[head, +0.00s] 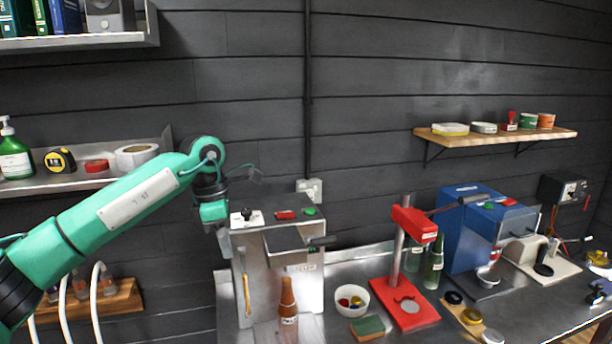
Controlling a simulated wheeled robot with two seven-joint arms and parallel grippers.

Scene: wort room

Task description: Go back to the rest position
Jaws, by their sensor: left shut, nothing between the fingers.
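My left arm, green with black joints, reaches in from the left. My right gripper is not in view.
A steel bench (455,333) holds a brown bottle (288,300), a white bowl (352,299), a red press (407,312), green bottles (433,265) and a blue machine (468,233). A wooden shelf (500,137) hangs right; a steel shelf (75,184) is behind my arm.

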